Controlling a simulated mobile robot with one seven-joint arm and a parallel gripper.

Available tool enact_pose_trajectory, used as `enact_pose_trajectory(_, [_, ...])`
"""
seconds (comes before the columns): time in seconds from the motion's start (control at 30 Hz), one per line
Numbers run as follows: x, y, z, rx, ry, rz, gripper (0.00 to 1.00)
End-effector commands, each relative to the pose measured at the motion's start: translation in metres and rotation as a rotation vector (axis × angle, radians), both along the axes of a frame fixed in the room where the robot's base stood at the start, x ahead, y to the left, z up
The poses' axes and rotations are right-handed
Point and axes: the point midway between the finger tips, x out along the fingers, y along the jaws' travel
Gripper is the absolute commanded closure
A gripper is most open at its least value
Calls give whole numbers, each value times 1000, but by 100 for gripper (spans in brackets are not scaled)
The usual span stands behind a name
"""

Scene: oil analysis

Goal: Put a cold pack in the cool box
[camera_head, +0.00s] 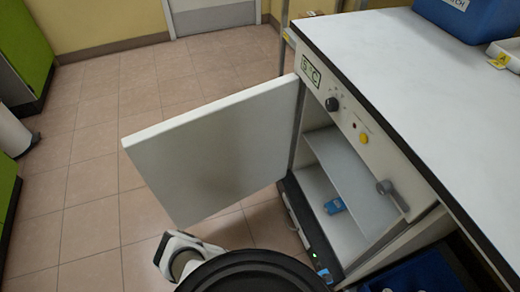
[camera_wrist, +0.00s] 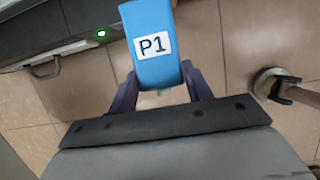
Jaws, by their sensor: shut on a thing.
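A blue pack (camera_wrist: 152,43) with a white label reading P1 is between the two fingers of my gripper (camera_wrist: 160,88) in the wrist view. The gripper is shut on it, with tiled floor below. In the head view my gripper is hidden behind my dark round arm part. A small blue piece (camera_head: 325,275) at the bottom may be the held pack; I cannot tell surely. Another small blue pack (camera_head: 334,206) lies inside the open 5°C cabinet (camera_head: 352,180). A blue box (camera_head: 466,18) stands on the worktop, cut by the frame; I cannot tell if it is the cool box.
The cabinet's white door (camera_head: 215,148) stands wide open over the floor. The white worktop (camera_head: 400,50) is mostly clear. A dark blue container (camera_head: 425,275) is low at the right. A round metal foot (camera_wrist: 275,83) stands on the floor at the wrist view's right.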

Motion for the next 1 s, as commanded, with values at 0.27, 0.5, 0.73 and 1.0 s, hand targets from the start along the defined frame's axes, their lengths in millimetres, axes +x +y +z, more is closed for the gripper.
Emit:
enact_pose_trajectory(0.27, [20,4,3,-1,-1,142,77])
enact_pose_trajectory(0.5, [61,13,10,-1,-2,464,77])
enact_pose_trajectory(0.73, [117,34,25,0,-4,965,77])
enact_pose_trajectory(1.0, [181,70,54,0,-5,1698,77])
